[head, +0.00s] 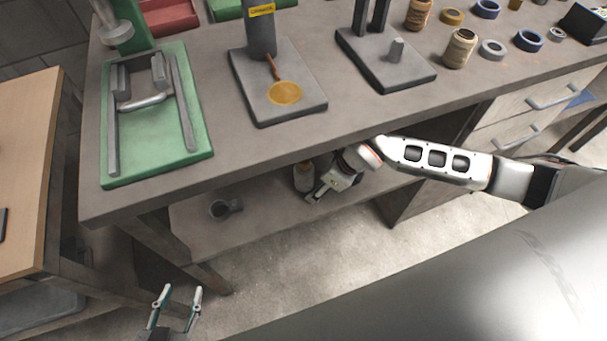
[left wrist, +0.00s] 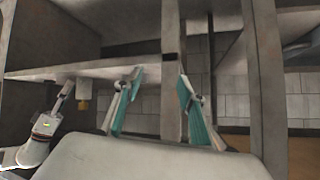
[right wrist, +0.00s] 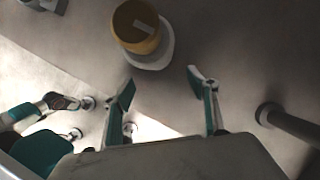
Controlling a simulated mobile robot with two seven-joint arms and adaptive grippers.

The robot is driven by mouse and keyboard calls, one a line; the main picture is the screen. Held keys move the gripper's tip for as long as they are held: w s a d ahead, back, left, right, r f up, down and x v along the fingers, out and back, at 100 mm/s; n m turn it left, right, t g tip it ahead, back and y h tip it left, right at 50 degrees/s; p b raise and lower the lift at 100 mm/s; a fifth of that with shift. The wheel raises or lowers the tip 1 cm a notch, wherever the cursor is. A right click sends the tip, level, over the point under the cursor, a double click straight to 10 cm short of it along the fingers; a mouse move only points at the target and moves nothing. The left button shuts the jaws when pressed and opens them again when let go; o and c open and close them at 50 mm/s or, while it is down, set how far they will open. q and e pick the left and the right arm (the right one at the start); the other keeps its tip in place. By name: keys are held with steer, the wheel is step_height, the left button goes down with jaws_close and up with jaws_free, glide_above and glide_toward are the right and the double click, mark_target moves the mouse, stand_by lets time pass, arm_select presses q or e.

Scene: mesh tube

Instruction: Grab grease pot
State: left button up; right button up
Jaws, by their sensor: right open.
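The grease pot looks to be the yellow pot with a pale label (right wrist: 140,28) at the top of the right wrist view. It stands on the lower shelf in the head view (head: 304,177) and shows small in the left wrist view (left wrist: 84,92). My right gripper (head: 322,194) is under the tabletop, just right of the pot. In the right wrist view its fingers (right wrist: 162,90) are apart and empty, with the pot beyond their tips and not between them. My left gripper (head: 178,294) is open and empty, low in front of the bench, far from the pot.
A grey mug (head: 220,209) lies on the lower shelf (head: 258,222) left of the pot. The tabletop (head: 330,135) overhangs the shelf, and a drawer cabinet (head: 440,165) stands to the right. A green tray (head: 150,160) and fixtures sit on top. Shelf room between mug and pot is clear.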

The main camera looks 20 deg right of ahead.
mark_target(304, 177)
steer(key=w+a, duration=0.1)
steer(key=w, duration=0.1)
steer(key=w+a+b, duration=0.1)
steer(key=a, duration=0.1)
steer(key=shift+w+a+f, duration=0.15)
steer(key=shift+w+a, duration=0.05)
steer(key=shift+w, duration=0.2)
steer(key=shift+f, duration=0.55)
steer(key=shift+w+r, duration=0.1)
steer(key=shift+r, duration=0.05)
steer(key=c, duration=1.4)
steer(key=shift+r, duration=0.15)
steer(key=shift+c, duration=0.2)
